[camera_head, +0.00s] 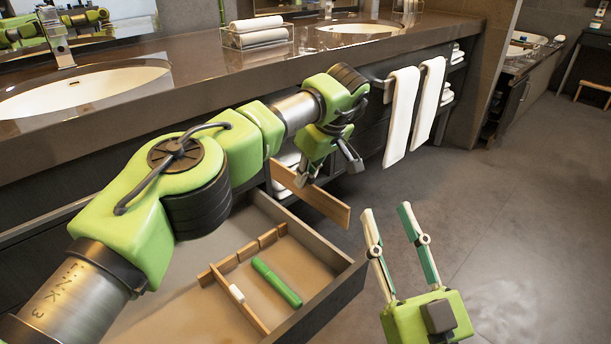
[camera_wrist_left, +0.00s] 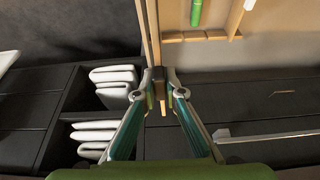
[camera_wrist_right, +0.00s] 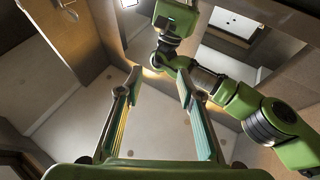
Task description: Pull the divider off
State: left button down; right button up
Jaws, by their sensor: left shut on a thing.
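The divider (camera_head: 318,200) is a flat wooden board, tilted at the inner right side of the open drawer (camera_head: 318,242). My left gripper (camera_head: 326,170) is shut on the divider near its far end. In the left wrist view, the divider (camera_wrist_left: 151,30) runs up edge-on from between the fingertips (camera_wrist_left: 159,82). Whether its lower edge is clear of the drawer wall, I cannot tell. My right gripper (camera_head: 387,209) is open and empty, raised to the right of the drawer; its spread fingers also show in the right wrist view (camera_wrist_right: 158,75).
Inside the drawer are a fixed-looking wooden partition (camera_head: 240,298), a green marker (camera_head: 277,283) and a small white item (camera_head: 236,293). The counter (camera_head: 200,120) overhangs behind. White towels (camera_head: 401,115) hang at the right. The floor (camera_head: 520,220) at the right is clear.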

pick_arm(q)
jog(key=shift+r+p, duration=0.45)
jog(key=shift+p, duration=0.1)
pick_arm(e)
jog(key=shift+w+d+f+g+h, duration=0.1)
jog(key=shift+w+f+g+h, duration=0.25)
jog(key=shift+f, duration=0.55)
jog(key=shift+w+a+f+g+h, duration=0.1)
jog(key=shift+w+f+g, duration=0.1)
jog(key=shift+f+g, duration=0.55)
jog(key=shift+w+d+f+g+h, duration=0.15)
jog(key=shift+w+f+g, duration=0.15)
jog(key=shift+f, duration=0.7)
pick_arm(q)
jog(key=shift+r+p, duration=0.3)
jog(key=shift+p, duration=0.05)
jog(key=shift+r+p, duration=0.35)
jog(key=shift+p, duration=0.1)
jog(key=shift+r+p, duration=0.35)
jog(key=shift+p, duration=0.05)
pick_arm(e)
notch_tip(320, 180, down, 13)
jog(key=s+d+g+h, duration=0.2)
jog(key=g, duration=0.4)
jog(key=shift+s+g, duration=0.3)
jog(key=shift+s, duration=0.1)
jog(key=shift+d+r, duration=0.1)
